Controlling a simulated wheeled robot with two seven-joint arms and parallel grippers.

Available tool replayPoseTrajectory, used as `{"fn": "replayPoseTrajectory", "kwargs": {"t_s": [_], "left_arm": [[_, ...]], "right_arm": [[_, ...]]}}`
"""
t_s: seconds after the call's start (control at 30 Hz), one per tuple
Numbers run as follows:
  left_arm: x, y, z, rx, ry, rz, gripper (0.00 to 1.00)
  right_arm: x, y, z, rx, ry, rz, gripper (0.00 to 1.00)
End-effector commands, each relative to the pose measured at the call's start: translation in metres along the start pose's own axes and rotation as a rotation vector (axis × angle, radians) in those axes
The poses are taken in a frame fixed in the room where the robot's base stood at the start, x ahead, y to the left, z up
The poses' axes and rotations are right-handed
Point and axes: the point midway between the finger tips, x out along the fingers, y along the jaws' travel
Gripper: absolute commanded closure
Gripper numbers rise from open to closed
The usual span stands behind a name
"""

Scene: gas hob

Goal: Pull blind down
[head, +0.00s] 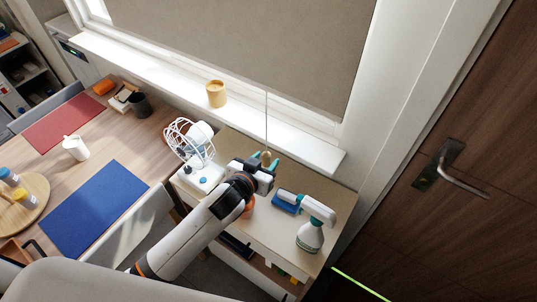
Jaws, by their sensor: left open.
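The beige roller blind (250,45) hangs over the window and covers most of the glass; a bright strip shows below its lower edge. A thin pull cord (267,122) hangs from the blind's lower edge, with a small tan end piece (266,158) at the bottom. My left gripper (267,163) is open at the cord's end, above the small cabinet. The end piece appears between or just behind the fingers; I cannot tell whether they touch it. My right gripper is not in view.
A white spray bottle (311,234) and a blue brush (287,201) are on the cabinet top right of my gripper. A white wire-caged fan (191,143) stands to the left. A yellow cup (216,93) sits on the windowsill (300,142). A wooden door (460,160) is at right.

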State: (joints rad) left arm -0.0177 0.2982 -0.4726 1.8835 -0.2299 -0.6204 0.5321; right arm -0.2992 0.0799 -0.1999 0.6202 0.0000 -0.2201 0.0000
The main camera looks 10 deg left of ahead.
Motion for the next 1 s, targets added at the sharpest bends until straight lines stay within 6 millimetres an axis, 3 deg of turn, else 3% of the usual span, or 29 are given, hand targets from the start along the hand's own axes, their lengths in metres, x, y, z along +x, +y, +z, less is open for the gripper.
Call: {"fn": "replayPoseTrajectory", "kwargs": {"t_s": [0.2,0.57,0.83,1.0], "left_arm": [[0.024,-0.001,0.001,0.000,-0.001,-0.001,0.56],[0.029,-0.001,0.000,0.000,-0.001,-0.001,0.56],[0.028,-0.003,0.000,-0.002,-0.001,-0.005,1.00],[0.029,-0.004,-0.001,-0.004,-0.001,-0.008,1.00]], "right_arm": [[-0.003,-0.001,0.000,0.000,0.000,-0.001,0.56],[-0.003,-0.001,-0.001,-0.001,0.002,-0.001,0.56],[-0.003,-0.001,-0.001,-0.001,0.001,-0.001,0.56],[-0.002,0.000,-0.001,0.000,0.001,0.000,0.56]]}}
